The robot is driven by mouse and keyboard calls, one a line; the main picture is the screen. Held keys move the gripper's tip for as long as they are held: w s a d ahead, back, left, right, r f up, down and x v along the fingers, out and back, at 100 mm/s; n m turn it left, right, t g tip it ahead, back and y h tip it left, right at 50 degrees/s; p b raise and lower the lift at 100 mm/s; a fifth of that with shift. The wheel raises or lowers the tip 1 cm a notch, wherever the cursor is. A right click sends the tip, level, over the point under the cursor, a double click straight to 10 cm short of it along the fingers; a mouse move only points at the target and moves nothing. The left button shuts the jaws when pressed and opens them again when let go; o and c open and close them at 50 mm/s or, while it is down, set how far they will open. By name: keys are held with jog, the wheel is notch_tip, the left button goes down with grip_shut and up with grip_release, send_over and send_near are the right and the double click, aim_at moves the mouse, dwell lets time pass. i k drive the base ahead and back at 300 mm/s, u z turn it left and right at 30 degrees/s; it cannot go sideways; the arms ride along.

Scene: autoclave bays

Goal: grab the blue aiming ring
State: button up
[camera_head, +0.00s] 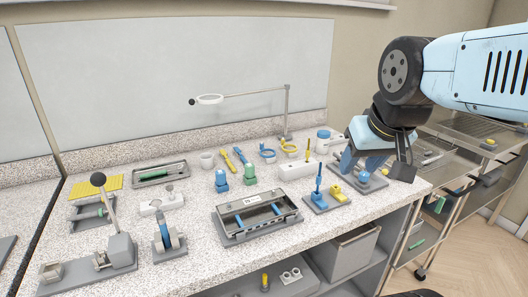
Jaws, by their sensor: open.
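The blue aiming ring (267,154) stands at the back middle of the speckled bench, a small blue loop on a low base. A similar yellow ring (289,147) stands just right of it. My gripper (360,172) is over the right end of the bench, pointing down, well to the right of the blue ring and apart from it. Its jaws are open with nothing seen held. A blue-and-grey fixture beneath the gripper is partly hidden by it.
A magnifier on a post (287,110) rises behind the rings. A white block with a yellow peg (297,169) stands between the rings and the bench front. A grey tray (257,216) sits at the front. A lever press (118,248) stands front left. A wire rack cart (455,160) is at right.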

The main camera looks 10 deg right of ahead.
aim_at(262, 147)
jog(key=z, duration=0.8)
jog(key=i, duration=0.1)
jog(key=u, duration=2.75)
jog(key=k, duration=0.85)
jog(key=z, duration=1.3)
jog(key=i, duration=0.95)
jog(key=z, duration=0.05)
